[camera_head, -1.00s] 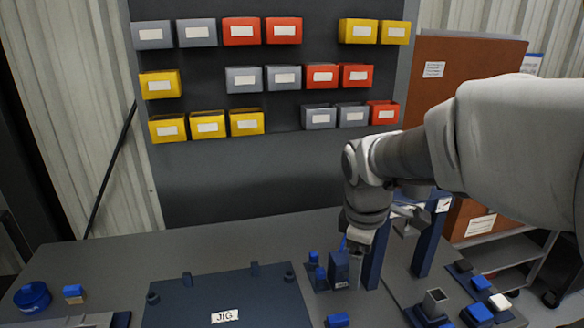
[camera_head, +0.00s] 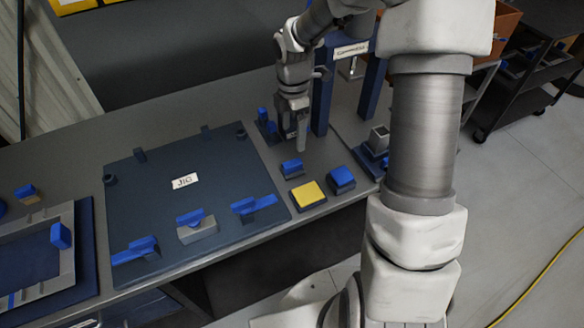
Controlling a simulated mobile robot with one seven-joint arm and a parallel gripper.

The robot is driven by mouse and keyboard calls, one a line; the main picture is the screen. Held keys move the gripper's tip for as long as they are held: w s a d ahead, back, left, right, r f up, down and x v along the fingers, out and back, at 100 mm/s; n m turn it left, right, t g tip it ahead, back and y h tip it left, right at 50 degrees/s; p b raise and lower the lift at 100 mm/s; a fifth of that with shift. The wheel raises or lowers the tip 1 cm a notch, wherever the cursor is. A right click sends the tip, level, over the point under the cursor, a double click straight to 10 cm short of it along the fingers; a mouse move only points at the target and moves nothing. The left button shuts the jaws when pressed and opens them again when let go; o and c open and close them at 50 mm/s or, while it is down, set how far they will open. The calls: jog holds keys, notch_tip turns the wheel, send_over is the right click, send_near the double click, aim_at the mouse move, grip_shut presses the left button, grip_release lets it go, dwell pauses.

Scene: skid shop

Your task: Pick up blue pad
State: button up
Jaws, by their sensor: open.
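A blue pad (camera_head: 341,179), a low square block with a dark base, lies on the grey bench near its front edge. It is just right of a yellow pad (camera_head: 307,195). A smaller blue block (camera_head: 291,168) lies behind the yellow pad. My gripper (camera_head: 301,146) points down behind these pieces, up and left of the blue pad and apart from it. It is open, with nothing seen between its fingers; the fingers look small and partly overlap.
A dark blue jig plate (camera_head: 150,215) with grey and blue clamps fills the bench middle. Dark blue posts (camera_head: 373,100) stand right of my gripper. A grey square tube fixture (camera_head: 378,142) is beside my arm. A framed tray (camera_head: 75,245) lies at left.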

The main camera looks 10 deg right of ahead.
aim_at(292, 163)
notch_tip(292, 163, down, 7)
jog(key=shift+r+b, duration=0.1)
jog(key=shift+b, duration=0.3)
jog(key=shift+s+a+f+b, duration=0.1)
jog(key=shift+s+f+b, duration=0.05)
jog(key=shift+f, duration=1.25)
jog(key=shift+s+a+f+b, duration=0.1)
jog(key=shift+s+f+b, duration=0.05)
jog(key=shift+f, duration=1.2)
jog(key=shift+c, duration=0.3)
grip_shut()
jog(key=shift+r, duration=0.1)
